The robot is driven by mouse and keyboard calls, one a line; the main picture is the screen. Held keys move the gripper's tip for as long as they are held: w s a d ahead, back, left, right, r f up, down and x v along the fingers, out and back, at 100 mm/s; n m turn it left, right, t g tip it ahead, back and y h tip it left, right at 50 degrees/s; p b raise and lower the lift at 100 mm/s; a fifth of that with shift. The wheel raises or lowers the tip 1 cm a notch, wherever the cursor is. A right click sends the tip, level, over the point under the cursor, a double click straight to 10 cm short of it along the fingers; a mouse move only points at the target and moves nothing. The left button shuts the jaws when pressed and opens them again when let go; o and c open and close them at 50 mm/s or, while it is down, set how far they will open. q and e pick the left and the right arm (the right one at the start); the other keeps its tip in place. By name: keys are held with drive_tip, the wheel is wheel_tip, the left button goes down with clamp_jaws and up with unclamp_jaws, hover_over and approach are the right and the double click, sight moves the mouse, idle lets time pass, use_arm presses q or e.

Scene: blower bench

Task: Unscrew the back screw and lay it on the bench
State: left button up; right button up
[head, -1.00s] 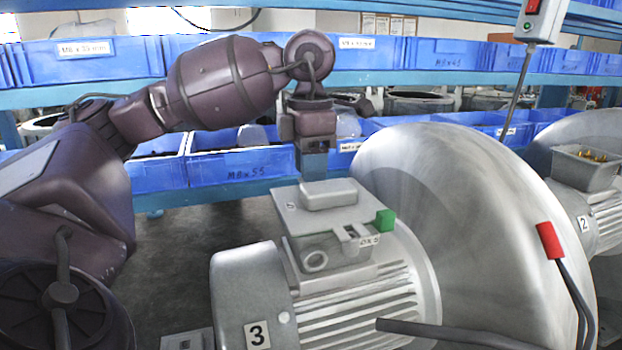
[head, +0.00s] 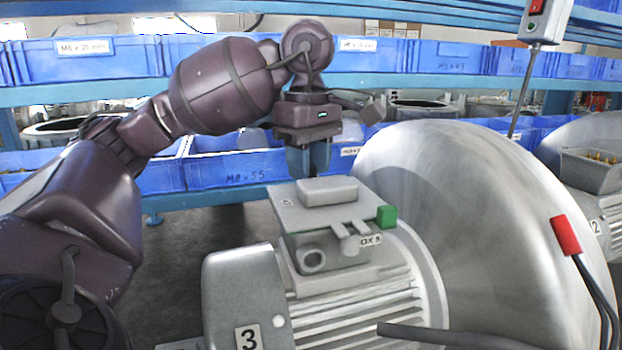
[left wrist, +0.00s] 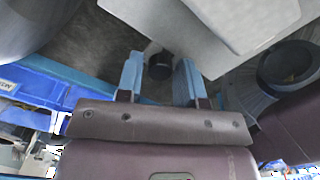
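The motor (head: 320,315) marked 3 stands in front of me, with a grey terminal box and flat cover (head: 285,212) on top. My left gripper (head: 309,172) points down at the back edge of the cover, its two blue fingers apart. In the left wrist view, a dark round piece (left wrist: 160,66), apparently the back screw's head, sits between the open fingertips beside the grey cover (left wrist: 190,28). I cannot tell whether either finger touches it. In the head view the screw is mostly hidden by the fingers and cover. My right gripper is not in view.
A green block (head: 386,217) sits at the cover's right corner. A large round metal blower housing (head: 460,210) fills the right side. A red-ended cable (head: 566,236) hangs in front of it. Blue bins (head: 235,178) on a rack stand behind the gripper.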

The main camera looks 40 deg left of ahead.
use_arm(q)
drive_tip(key=m, duration=0.3)
drive_tip(key=shift+f+b, duration=0.1)
drive_tip(key=shift+b, duration=0.3)
drive_tip(key=shift+m, duration=1.3)
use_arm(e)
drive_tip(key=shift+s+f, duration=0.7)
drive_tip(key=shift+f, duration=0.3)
